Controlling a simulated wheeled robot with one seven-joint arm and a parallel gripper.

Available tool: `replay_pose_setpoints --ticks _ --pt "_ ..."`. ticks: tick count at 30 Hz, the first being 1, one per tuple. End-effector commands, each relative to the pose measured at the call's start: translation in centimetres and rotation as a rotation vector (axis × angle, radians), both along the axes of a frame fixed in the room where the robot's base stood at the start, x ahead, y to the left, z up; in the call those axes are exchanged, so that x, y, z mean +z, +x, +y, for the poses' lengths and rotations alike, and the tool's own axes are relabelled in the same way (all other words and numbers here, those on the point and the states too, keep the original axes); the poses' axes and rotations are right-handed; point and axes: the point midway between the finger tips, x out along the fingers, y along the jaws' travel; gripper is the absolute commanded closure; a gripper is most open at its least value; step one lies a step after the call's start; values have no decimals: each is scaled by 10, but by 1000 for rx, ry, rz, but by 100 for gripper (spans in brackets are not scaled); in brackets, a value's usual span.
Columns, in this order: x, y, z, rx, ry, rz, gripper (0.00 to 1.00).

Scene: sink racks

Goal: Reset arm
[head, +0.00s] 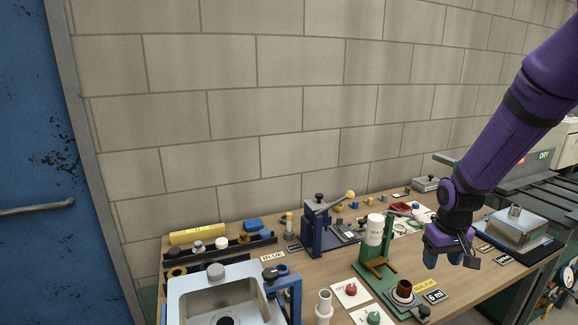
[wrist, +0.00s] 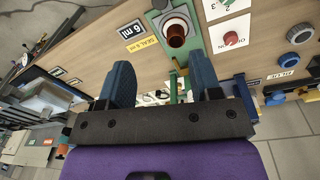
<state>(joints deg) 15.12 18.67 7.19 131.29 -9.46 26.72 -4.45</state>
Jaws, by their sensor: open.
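My gripper (head: 443,258) hangs at the end of my purple arm over the right part of the wooden bench. In the wrist view my gripper (wrist: 163,85) shows two blue fingers spread wide apart with nothing between them. In the head view a green stand (head: 376,275) with a white cylinder (head: 375,229) and a dark red-brown cup (head: 404,289) is to the left of my gripper, apart from it. The cup also shows in the wrist view (wrist: 176,34), beyond the fingertips.
A sink (head: 224,303) stands at the bench's front left. A blue press-like fixture (head: 314,230) is at the middle back. Red (head: 351,289) and green (head: 373,318) knobs sit on white cards near the front. A metal box (head: 516,229) lies at the right. The brick wall (head: 260,100) is behind.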

Motion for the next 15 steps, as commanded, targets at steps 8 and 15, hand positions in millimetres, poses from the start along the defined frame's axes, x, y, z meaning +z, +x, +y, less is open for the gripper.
replay_pose_setpoints --ticks 8,15 --pt "89 -33 19 -20 -33 -94 42" --pt "151 -74 36 -38 -38 -172 42"
